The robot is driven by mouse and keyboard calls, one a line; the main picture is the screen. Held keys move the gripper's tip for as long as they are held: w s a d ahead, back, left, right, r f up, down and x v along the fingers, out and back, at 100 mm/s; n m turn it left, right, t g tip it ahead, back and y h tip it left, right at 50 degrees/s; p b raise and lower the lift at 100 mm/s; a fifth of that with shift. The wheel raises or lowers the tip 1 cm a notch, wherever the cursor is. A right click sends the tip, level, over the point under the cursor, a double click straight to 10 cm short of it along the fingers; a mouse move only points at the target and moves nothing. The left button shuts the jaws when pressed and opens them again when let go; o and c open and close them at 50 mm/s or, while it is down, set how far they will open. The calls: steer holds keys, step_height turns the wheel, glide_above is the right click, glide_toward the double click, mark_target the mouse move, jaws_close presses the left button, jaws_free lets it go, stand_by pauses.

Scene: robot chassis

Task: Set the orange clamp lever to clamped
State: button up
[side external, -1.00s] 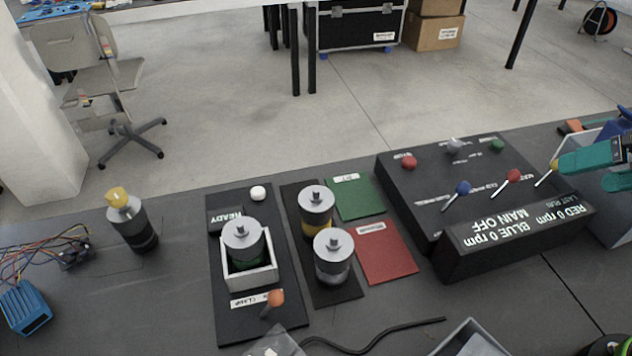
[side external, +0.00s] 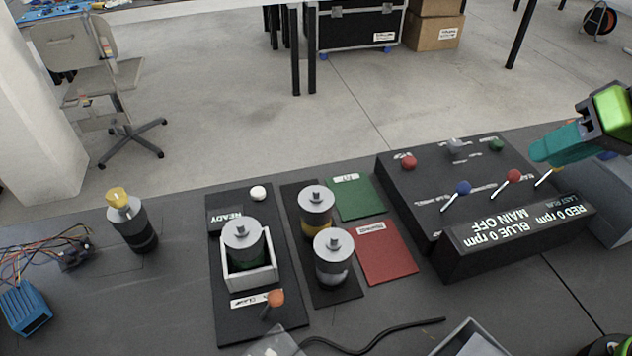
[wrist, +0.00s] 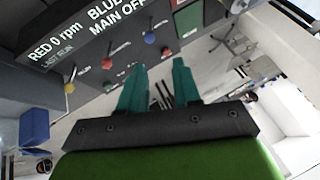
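The orange clamp lever (side external: 275,298) stands at the front of the black clamp plate (side external: 232,329), beside a label that reads CLAMP. Its orange knob tops a short stem that leans slightly. A grey-topped motor with a green band (side external: 243,240) sits in the white holder (side external: 262,278) behind it, next to a READY display (side external: 226,219). My gripper (side external: 545,152) is at the far right, over the right end of the control box and well away from the lever. In the wrist view its teal fingers (wrist: 160,90) stand apart with nothing between them.
The black control box (side external: 425,200) with several levers and knobs stands below my gripper. Two motors (side external: 332,258) stand between the clamp plate and the green and red mats (side external: 385,252). A black cable (side external: 375,342) and a grey tray (side external: 470,335) lie in front.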

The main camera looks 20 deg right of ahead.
steer(key=shift+n+g+y, duration=0.3)
steer(key=shift+n+g, duration=0.5)
steer(key=w+a, duration=0.1)
steer(key=a, duration=0.1)
steer(key=w+a, duration=0.1)
steer(key=a, duration=0.1)
steer(key=w+a, duration=0.1)
steer(key=a, duration=0.1)
steer(key=shift+w+a+f, duration=0.1)
steer(key=shift+w+f, duration=0.05)
steer(key=c, duration=0.5)
steer(key=a+f, duration=0.1)
steer(key=a, duration=0.2)
steer(key=w+a+n+g, duration=0.1)
steer(key=a, duration=0.2)
steer(key=w+a+f+n+g, duration=0.1)
steer(key=a, duration=0.3)
steer(key=shift+w+f+y, duration=0.25)
steer(key=shift+f+y, duration=0.05)
steer(key=shift+y, duration=0.1)
jaws_close()
steer(key=s+a+f+n+g, duration=0.1)
steer(key=a+f, duration=0.3)
steer(key=a, duration=0.3)
steer(key=s+a+f+n+g, duration=0.1)
steer(key=a+f+g, duration=0.1)
steer(key=a, duration=0.6)
steer(key=shift+a+f+n+g, duration=0.3)
steer(key=shift+f+n, duration=0.1)
steer(key=shift+f, duration=0.45)
